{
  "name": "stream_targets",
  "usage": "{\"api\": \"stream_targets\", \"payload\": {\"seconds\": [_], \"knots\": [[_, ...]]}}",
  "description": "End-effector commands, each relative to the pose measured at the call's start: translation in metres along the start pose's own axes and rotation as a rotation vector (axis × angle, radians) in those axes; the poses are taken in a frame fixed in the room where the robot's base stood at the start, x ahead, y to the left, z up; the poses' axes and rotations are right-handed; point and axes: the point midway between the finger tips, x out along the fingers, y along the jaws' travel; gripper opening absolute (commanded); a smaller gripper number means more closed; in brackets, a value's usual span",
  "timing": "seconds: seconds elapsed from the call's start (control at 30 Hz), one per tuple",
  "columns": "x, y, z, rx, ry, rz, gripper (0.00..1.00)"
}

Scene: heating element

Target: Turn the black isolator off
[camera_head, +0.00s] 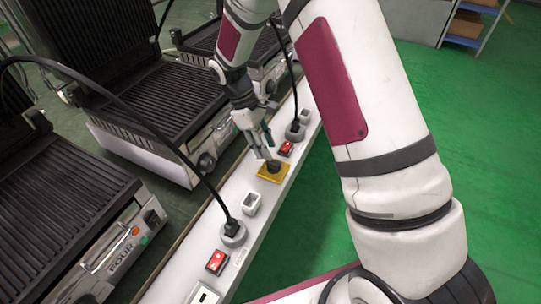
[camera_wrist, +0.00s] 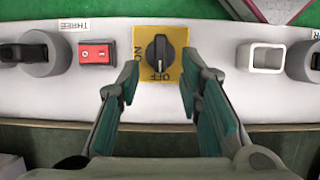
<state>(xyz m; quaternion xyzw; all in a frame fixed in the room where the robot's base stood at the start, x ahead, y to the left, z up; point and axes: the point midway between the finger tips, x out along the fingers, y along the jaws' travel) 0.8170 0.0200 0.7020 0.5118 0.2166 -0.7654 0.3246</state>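The black isolator (camera_wrist: 158,50) is a rotary knob on a square yellow plate (camera_wrist: 179,38), lettered ON at its left and OFF below it in the wrist view. Its grip ridge stands roughly upright in that view; I cannot tell surely which end is the pointer. In the head view the isolator (camera_head: 272,166) sits on the long white panel, just below my gripper (camera_head: 265,152). In the wrist view my gripper (camera_wrist: 160,80) is open and empty. Its two green-lined fingers reach toward the plate's lower corners, with the knob centred between and beyond their tips.
A red rocker switch (camera_wrist: 98,53) and a plugged socket (camera_wrist: 45,52) lie left of the isolator. An empty white socket (camera_wrist: 267,55) and another plug (camera_wrist: 303,60) lie right. In the head view black cables arch to ribbed grills (camera_head: 160,95) left of the panel; green floor (camera_head: 465,130) is open right.

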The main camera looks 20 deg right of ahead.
Motion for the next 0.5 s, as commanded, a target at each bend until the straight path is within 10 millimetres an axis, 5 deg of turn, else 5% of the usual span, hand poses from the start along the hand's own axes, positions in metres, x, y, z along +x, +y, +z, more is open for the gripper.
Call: {"api": "stream_targets", "payload": {"seconds": [0.2, 0.5], "knots": [[-0.042, 0.000, -0.001, 0.000, 0.003, 0.001, 0.33], [-0.066, 0.000, -0.001, -0.001, 0.001, 0.000, 0.33]]}}
